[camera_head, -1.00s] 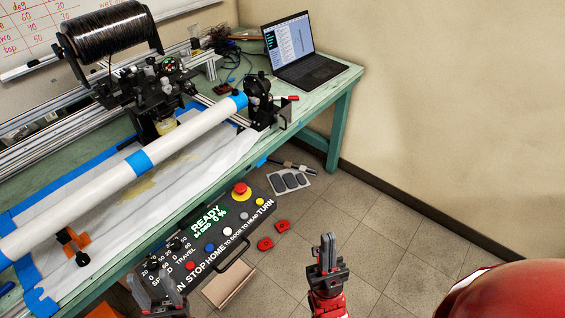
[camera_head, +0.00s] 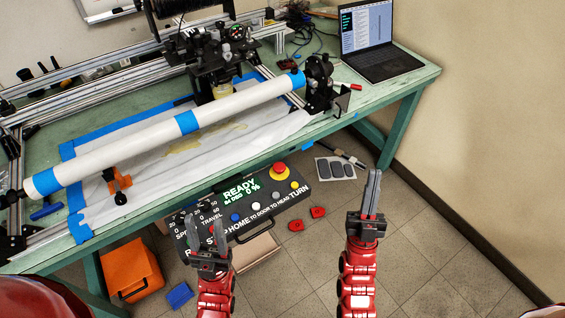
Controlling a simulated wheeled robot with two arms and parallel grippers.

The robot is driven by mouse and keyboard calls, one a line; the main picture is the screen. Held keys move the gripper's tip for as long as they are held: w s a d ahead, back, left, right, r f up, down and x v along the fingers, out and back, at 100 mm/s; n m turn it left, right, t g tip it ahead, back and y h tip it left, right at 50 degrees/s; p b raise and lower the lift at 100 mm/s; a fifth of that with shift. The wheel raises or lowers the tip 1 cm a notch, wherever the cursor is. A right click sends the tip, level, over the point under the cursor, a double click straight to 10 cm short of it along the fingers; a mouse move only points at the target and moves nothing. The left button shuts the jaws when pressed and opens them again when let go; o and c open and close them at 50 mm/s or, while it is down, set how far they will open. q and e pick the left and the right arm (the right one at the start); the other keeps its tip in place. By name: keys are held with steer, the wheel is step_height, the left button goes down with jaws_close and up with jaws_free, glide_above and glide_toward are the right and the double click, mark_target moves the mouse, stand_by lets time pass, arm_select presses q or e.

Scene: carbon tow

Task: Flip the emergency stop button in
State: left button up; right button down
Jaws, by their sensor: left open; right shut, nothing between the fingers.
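The emergency stop button (camera_head: 279,169) is a red mushroom cap on a yellow base, at the upper right of the black control panel (camera_head: 262,219). The panel hangs at the front edge of the table, and its display reads READY. My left gripper (camera_head: 208,250) is open and empty in front of the panel's lower left part, hiding some of its lettering. My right gripper (camera_head: 372,190) is shut and empty, pointing up, to the right of the panel and apart from the button. I cannot tell from this view whether the button is pressed in.
The green table (camera_head: 405,82) carries a long white tube (camera_head: 120,149) with blue tape, a winding carriage (camera_head: 210,55) and a laptop (camera_head: 375,40). An orange bin (camera_head: 131,270) and a blue object (camera_head: 180,295) are on the floor at lower left. Two red pieces (camera_head: 318,212) lie right of the panel.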

steer(key=w+a+f+g+p, duration=0.15)
steer(key=w+g, duration=0.35)
steer(key=w, duration=0.6)
steer(key=w+a+f+g, duration=0.1)
steer(key=w+f+g, duration=0.3)
steer(key=w, duration=0.6)
steer(key=w+a+f+n+g+y, duration=0.2)
steer(key=a+f+n+g+y, duration=0.1)
steer(key=a+g, duration=0.35)
steer(key=s+a+f+n+g+y+p, duration=0.1)
steer(key=s+a+f+n+g+y, duration=0.1)
steer(key=s+a+g, duration=0.4)
steer(key=shift+s+a+n+g+y, duration=0.25)
steer(key=shift+s+n+g+y, duration=0.25)
steer(key=shift+s+n+g, duration=0.45)
steer(key=shift+w, duration=0.2)
